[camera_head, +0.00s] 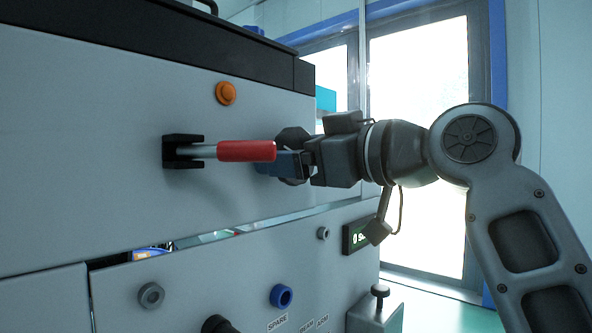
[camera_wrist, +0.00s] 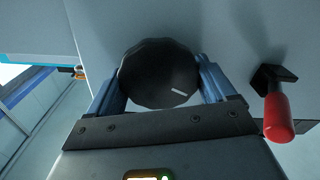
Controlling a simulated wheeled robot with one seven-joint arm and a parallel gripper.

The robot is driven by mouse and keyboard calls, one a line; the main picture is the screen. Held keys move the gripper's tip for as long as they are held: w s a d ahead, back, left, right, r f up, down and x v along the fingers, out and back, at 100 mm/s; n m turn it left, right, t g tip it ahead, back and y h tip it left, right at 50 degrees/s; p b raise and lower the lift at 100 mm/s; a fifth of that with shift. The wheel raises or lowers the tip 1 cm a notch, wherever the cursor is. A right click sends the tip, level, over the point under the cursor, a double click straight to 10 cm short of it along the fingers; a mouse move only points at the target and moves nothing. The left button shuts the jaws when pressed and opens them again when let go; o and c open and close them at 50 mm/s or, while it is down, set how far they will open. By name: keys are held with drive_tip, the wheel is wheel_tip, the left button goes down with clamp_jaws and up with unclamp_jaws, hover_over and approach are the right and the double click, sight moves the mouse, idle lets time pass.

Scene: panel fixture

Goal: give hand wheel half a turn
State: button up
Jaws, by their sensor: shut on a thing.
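The hand wheel (camera_wrist: 158,72) is a dark, scalloped round knob on the grey panel, with a short white mark at its lower right in the wrist view. In the head view its dark edge (camera_head: 291,137) shows behind my gripper (camera_head: 283,162), which hides much of it. My gripper (camera_wrist: 160,80) has its blue fingers on the left and right sides of the wheel and is shut on it.
A red-handled lever (camera_head: 246,151) on a black bracket sticks out left of the wheel in the head view, close to my gripper; it also shows at the right of the wrist view (camera_wrist: 278,118). An orange button (camera_head: 226,93) sits above it. A lower panel (camera_head: 230,268) has several fittings and a small display (camera_head: 356,237).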

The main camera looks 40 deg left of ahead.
drive_tip(key=shift+f+n+b, duration=0.15)
drive_tip(key=shift+n+b, duration=0.45)
drive_tip(key=shift+n, duration=0.5)
drive_tip(key=shift+f+n+b, duration=0.1)
drive_tip(key=shift+n+b, duration=0.5)
drive_tip(key=shift+n, duration=0.5)
drive_tip(key=shift+s, duration=0.1)
drive_tip(key=o, duration=0.9)
drive_tip(key=shift+r, duration=0.15)
drive_tip(key=shift+s+d, duration=0.15)
drive_tip(key=shift+d, duration=1.8)
drive_tip(key=shift+s+d, duration=0.15)
drive_tip(key=shift+d, duration=1.8)
